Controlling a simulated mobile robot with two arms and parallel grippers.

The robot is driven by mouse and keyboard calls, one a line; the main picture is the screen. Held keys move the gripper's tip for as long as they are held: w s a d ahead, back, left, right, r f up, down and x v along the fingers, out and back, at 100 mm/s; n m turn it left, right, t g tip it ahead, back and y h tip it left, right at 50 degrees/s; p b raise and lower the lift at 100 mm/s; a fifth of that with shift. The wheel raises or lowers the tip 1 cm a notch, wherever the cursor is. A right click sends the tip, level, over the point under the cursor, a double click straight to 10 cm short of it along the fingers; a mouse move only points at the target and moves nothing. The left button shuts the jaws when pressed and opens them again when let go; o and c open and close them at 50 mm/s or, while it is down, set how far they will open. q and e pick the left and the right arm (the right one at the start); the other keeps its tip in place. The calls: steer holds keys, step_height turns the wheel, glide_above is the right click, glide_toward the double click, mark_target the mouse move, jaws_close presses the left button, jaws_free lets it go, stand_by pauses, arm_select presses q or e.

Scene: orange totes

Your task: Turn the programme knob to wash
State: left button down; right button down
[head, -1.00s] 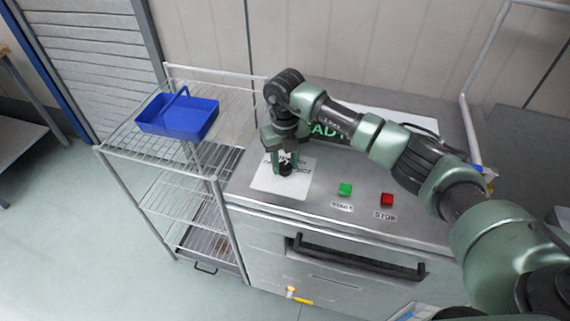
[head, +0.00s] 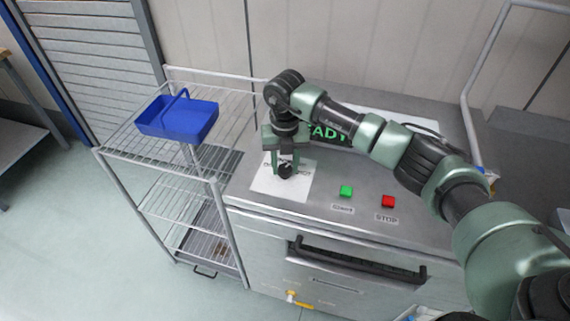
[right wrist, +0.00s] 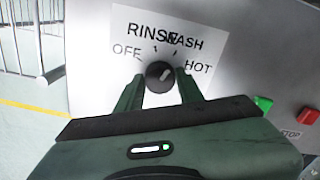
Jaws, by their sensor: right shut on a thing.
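The programme knob (head: 285,171) is small, round and dark, on a white label plate (head: 267,186) on top of the grey machine. The knob also shows in the right wrist view (right wrist: 159,75), with OFF, RINSE, WASH and HOT printed around it. A pale mark on the knob points up and right, on the WASH and HOT side; I cannot tell exactly which tick it meets. My right gripper (head: 284,169) points down, with a finger on either side of the knob, shut on it. The fingers also show in the right wrist view (right wrist: 160,84). My left gripper is out of view.
A green START button (head: 346,191) and a red STOP button (head: 388,201) sit right of the knob. A lit display (head: 328,134) is partly behind my arm. A wire rack (head: 120,152) with a blue basket (head: 178,120) stands left. A dark handle (head: 358,260) crosses the machine's front.

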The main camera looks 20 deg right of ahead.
mark_target(285, 167)
steer(key=c, duration=0.9)
jaws_free()
steer(key=shift+w, duration=0.1)
step_height(285, 167, up, 7)
steer(key=shift+f+b, duration=0.1)
steer(key=shift+b, duration=1)
steer(key=shift+r, duration=0.55)
